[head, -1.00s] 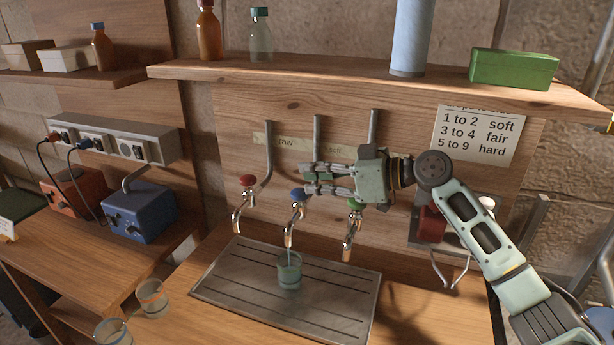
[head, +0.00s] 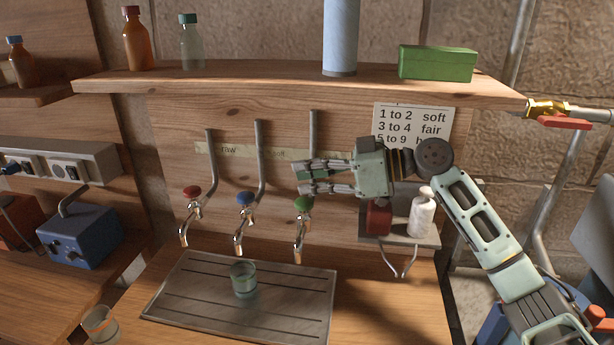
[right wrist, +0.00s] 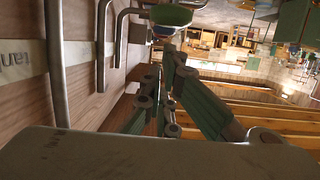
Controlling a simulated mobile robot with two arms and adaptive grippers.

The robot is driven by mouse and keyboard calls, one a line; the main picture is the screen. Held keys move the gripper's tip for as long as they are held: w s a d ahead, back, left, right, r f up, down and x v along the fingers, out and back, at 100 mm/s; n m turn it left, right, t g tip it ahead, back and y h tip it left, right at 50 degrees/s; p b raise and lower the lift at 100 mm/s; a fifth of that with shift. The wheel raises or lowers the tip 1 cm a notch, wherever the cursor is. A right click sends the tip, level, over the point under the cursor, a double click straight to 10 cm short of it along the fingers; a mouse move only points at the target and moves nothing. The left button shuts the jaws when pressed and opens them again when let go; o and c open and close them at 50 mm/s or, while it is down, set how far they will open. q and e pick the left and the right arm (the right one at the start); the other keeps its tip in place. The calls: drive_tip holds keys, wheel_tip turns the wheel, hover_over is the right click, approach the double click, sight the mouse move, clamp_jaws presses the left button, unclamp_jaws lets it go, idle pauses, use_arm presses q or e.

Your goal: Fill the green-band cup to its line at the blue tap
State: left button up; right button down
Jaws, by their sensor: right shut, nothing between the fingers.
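The green-band cup (head: 244,280) stands upright on the metal drip tray (head: 190,311), below the spout of the blue tap (head: 243,199). The liquid level against its line is too small to tell. No stream shows clearly from the spout now. My right gripper (head: 298,180) is shut and empty, in front of the board just above the green tap (head: 303,203) and to the right of the blue tap. Its fingers (right wrist: 165,105) also show in the right wrist view. My left gripper is not in view.
A red tap (head: 191,191) is left of the blue one. An orange-band cup (head: 100,324) stands on the counter left of the tray. A shelf (head: 290,84) with bottles and a green box (head: 437,63) overhangs the taps. A holder with a white bottle (head: 422,212) is right.

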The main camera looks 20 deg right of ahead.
idle(0.3)
drive_tip(key=shift+w+a+r+b, duration=0.3)
drive_tip(key=shift+a+r, duration=0.05)
drive_tip(key=shift+r, duration=0.55)
drive_tip(key=shift+w+a+r+b, duration=0.25)
drive_tip(key=shift+a+r+b, duration=0.1)
drive_tip(key=shift+r, duration=0.5)
drive_tip(key=shift+w+a+r+b, duration=0.3)
drive_tip(key=shift+r, duration=0.6)
